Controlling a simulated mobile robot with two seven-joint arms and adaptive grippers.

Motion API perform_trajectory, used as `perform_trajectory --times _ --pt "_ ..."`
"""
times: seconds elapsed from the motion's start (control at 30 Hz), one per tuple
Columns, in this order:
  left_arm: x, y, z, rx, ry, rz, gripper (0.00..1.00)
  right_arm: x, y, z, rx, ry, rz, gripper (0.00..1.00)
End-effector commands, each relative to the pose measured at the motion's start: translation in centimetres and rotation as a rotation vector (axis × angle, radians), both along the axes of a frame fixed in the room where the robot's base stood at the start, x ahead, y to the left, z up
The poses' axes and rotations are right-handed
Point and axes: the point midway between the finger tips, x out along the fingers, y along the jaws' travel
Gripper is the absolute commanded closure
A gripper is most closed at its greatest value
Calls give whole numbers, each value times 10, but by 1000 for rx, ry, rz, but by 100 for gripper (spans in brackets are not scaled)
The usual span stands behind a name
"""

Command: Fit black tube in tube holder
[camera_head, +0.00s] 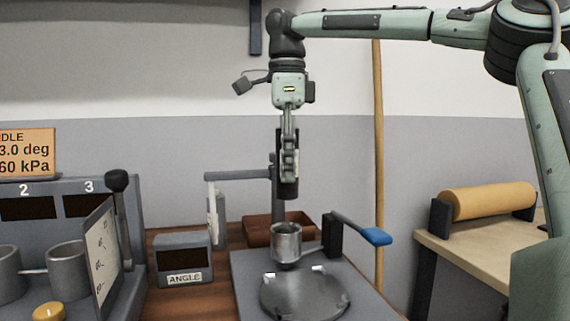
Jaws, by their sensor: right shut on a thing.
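My right gripper (290,150) points straight down in the middle of the view and is shut on the black tube (288,188). The tube is a dark cylinder, held upright, with its upper part partly hidden by the fingers. Below it, with a clear gap, a metal cup-like holder (287,243) with an open top stands over a round metal plate (304,294). I cannot tell whether this cup is the tube holder. Two grey open cylinders (67,270) stand at the left on a numbered panel. My left gripper is not in view.
A grey post with a side arm (240,175) rises close behind the tube. A blue-handled lever (375,236) sits right of the cup. An ANGLE box (183,260) and a brown tray (262,231) are near. A bench with a brown roll (488,200) is at right.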

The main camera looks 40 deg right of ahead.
Motion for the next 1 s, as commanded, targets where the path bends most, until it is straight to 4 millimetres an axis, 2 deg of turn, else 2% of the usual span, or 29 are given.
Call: perform_trajectory --times 0.17,0.6,1.0 --pt "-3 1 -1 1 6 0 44 0 0 -4 1 1 0 100" --pt "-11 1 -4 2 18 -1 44 0 0 -41 1 0 0 100" --pt "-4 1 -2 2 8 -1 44 0 0 -48 0 -1 -1 100"
